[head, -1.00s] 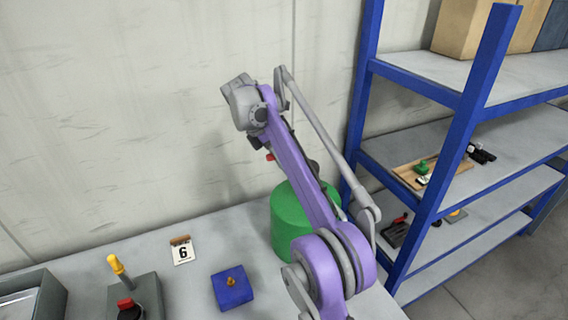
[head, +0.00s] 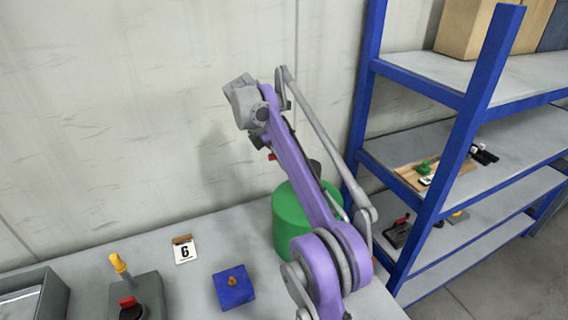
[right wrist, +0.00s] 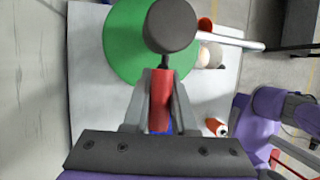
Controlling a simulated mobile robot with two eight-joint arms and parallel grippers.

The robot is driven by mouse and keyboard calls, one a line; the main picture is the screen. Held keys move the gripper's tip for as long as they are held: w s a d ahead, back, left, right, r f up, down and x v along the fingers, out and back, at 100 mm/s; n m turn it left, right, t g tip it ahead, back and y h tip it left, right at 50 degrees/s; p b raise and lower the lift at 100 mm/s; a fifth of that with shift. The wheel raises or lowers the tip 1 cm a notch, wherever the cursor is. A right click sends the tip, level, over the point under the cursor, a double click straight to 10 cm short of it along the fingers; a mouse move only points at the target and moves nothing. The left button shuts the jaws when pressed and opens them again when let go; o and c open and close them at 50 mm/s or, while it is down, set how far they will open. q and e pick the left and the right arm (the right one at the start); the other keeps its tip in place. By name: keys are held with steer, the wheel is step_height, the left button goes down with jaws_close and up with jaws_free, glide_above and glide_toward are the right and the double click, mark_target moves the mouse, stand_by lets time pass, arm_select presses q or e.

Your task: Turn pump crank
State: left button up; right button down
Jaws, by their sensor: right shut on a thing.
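The green drum-shaped pump body (head: 288,224) stands on the table in the head view, partly hidden behind my right arm. It also shows in the right wrist view (right wrist: 122,52), below a dark grey round cap (right wrist: 171,26). My right gripper (right wrist: 161,74) is shut on a red handle (right wrist: 160,98), with one grey finger on each side of it. A short dark rod runs between the red handle and the cap. In the head view a small red part (head: 272,157) shows beside my right arm. My left gripper is in neither view.
The table (head: 205,235) holds a blue block (head: 233,290), a card marked 6 (head: 185,252), a device with a yellow-topped lever (head: 120,266) and a grey tray (head: 50,295). A blue-framed shelf (head: 450,150) stands at the right. The wall is close behind.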

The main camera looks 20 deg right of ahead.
steer(key=shift+w+a+f, duration=0.15)
steer(key=shift+w+f, duration=0.05)
steer(key=shift+f, duration=0.1)
steer(key=c, duration=1)
jaws_free()
steer(key=shift+o, duration=1.3)
steer(key=shift+w+f, duration=0.1)
steer(key=shift+w, duration=0.25)
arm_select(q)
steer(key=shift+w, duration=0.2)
arm_select(e)
steer(key=shift+s+r, duration=0.2)
steer(key=shift+s, duration=0.05)
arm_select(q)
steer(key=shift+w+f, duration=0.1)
